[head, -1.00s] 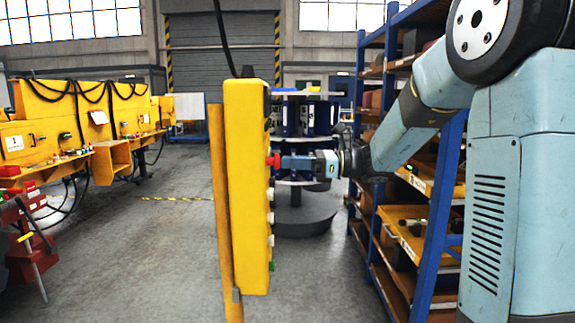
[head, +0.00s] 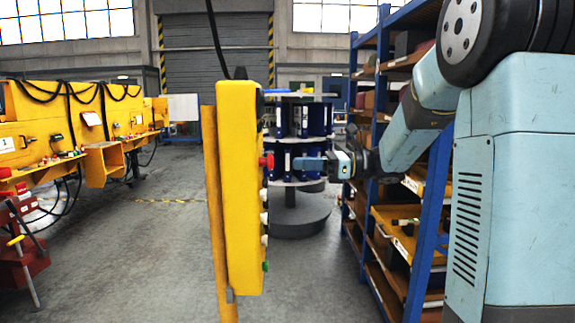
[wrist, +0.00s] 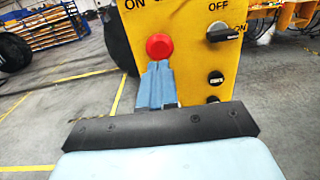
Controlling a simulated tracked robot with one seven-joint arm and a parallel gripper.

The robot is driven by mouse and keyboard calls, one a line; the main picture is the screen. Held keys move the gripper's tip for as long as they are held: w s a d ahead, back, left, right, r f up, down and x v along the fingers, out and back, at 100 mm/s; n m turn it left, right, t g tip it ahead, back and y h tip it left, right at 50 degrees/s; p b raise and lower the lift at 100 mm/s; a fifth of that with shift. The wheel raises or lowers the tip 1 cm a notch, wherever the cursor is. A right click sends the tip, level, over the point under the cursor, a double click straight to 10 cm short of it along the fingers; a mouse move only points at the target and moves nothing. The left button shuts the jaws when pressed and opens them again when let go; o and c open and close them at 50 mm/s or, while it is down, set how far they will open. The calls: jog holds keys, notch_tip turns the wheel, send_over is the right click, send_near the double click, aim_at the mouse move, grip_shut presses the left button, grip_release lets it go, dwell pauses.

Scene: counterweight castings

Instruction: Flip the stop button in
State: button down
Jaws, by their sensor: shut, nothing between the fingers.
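The red stop button (head: 267,161) sits on the right-facing side of a tall yellow control box (head: 239,188). In the wrist view the round red button (wrist: 159,46) shows near the top of the yellow face (wrist: 190,75), just beyond the fingertips. My gripper (head: 300,164) is shut and empty. It points left at the button at about its height, with a gap between the tips and the button in the head view. The closed blue fingers (wrist: 157,72) cover the area just below the button in the wrist view. How deep the button sits cannot be told.
A black selector switch (wrist: 222,35) marked ON and OFF is beside the button, with black buttons (wrist: 215,78) below it. White buttons (head: 264,218) and a green one (head: 265,266) run down the box. Blue shelving (head: 435,210) stands close behind my arm.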

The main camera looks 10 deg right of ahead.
jog(key=s+d, duration=0.1)
jog(key=d, duration=0.8)
jog(key=shift+s+f, duration=0.1)
jog(key=shift+s, duration=0.05)
jog(key=s+a+f+n+g+h, duration=0.1)
jog(key=s+a+f+n+h, duration=0.2)
jog(key=s, duration=0.4)
jog(key=s+a+f+n+g+h, duration=0.1)
jog(key=s+a+f+n+h, duration=0.1)
jog(key=s+a+n+h, duration=0.3)
jog(key=s+d+f+n+t+h, duration=0.3)
jog(key=s+d+n+t+h, duration=0.2)
jog(key=s+d+n+h, duration=0.4)
jog(key=s+n+h, duration=0.1)
jog(key=s+n, duration=0.1)
jog(key=s, duration=0.2)
jog(key=shift+d+n, duration=0.3)
jog(key=shift+d, duration=0.05)
